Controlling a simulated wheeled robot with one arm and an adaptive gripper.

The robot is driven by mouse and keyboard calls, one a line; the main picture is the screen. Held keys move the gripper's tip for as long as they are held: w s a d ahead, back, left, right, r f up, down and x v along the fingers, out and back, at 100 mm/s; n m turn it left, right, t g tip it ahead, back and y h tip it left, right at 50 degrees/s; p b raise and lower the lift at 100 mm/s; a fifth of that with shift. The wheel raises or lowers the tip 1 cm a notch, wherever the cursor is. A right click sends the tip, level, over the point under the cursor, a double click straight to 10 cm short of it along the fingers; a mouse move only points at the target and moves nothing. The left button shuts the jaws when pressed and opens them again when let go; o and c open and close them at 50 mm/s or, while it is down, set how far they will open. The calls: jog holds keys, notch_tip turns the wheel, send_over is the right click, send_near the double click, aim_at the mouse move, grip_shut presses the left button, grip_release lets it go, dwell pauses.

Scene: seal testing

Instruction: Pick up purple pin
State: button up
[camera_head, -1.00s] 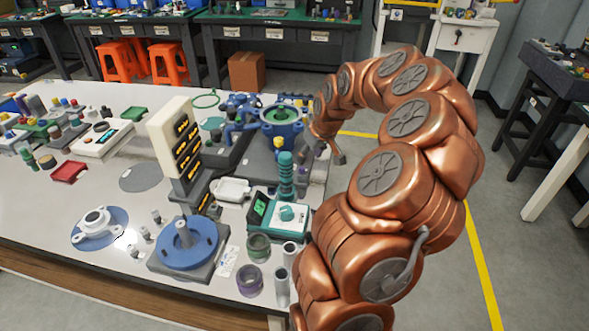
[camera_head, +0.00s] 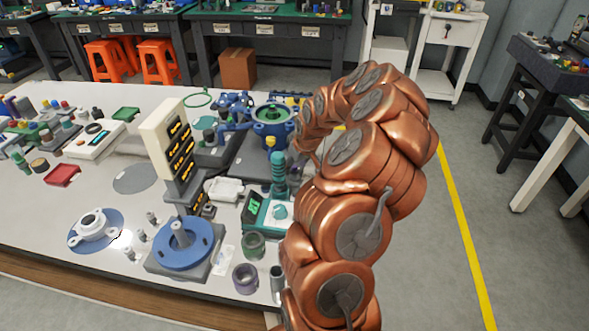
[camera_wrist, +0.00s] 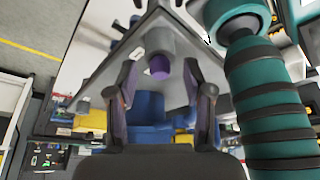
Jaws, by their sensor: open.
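A short purple pin (camera_wrist: 160,67) shows its purple end in the upper middle of the wrist view, against a grey cylindrical piece on a light grey plate. My gripper (camera_wrist: 162,90) is open, with its two dark fingers apart to the left and right of the pin's line of sight. Nothing is held between them. I cannot tell how far the pin is from the fingertips. In the head view my arm hides the gripper, and I cannot make out the pin for certain.
A teal ribbed column (camera_wrist: 268,95) stands close on the right; it also shows in the head view (camera_head: 279,172). A teal box (camera_head: 268,212), a blue-flanged pump (camera_head: 272,125) and a purple-grey ring (camera_head: 245,278) share the crowded table (camera_head: 60,215).

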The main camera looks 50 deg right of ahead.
grip_shut()
dwell(0.4)
